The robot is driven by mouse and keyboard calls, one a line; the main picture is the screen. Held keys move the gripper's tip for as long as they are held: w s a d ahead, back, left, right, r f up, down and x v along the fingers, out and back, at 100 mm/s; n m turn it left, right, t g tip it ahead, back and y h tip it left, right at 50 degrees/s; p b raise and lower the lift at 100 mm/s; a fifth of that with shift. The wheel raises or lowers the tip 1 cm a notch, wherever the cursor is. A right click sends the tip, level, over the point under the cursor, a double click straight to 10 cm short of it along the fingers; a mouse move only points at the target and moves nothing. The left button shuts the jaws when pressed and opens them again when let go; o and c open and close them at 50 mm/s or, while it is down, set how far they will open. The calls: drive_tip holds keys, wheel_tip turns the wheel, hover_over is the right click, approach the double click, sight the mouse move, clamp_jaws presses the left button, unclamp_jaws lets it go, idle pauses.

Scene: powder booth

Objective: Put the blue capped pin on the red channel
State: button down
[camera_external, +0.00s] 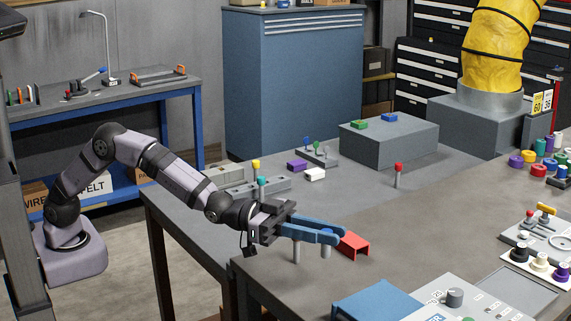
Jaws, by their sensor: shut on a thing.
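My gripper (335,234) has blue fingers and is low over the front of the table. It is shut on a pin whose grey shaft (326,251) shows below the fingertips. Its cap looks blue but is mostly hidden and blends with the fingers. The red channel (354,245) lies on the table just right of the fingertips, its near end open. I cannot tell whether the pin's foot touches the table.
Another pin (296,252) stands under the fingers, its cap partly hidden. A red capped pin (398,170) stands farther back. A small rack (322,158) holds several coloured pins. A grey block (388,146) stands behind. A blue box (375,303) is in front. The table's middle is clear.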

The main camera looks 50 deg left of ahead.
drive_tip(key=w+a+r+m+g+p, duration=0.15)
drive_tip(key=w+a+r, duration=0.35)
drive_tip(key=w, duration=0.6)
drive_tip(key=w+a+f+m+g+h+p, duration=0.1)
drive_tip(key=w+a+f+g+h, duration=0.1)
drive_tip(key=w+a, duration=0.7)
drive_tip(key=shift+s+a+f, duration=0.1)
drive_tip(key=shift+s+f, duration=0.15)
drive_tip(key=shift+f, duration=1.45)
drive_tip(key=shift+s+a+f, duration=0.15)
drive_tip(key=shift+s+f, duration=0.15)
drive_tip(key=shift+f, duration=1.45)
drive_tip(key=shift+s+a+f, duration=0.1)
drive_tip(key=shift+s+f, duration=0.15)
drive_tip(key=shift+f, duration=1.45)
drive_tip(key=shift+f, duration=0.15)
drive_tip(key=c, duration=1.6)
unclamp_jaws()
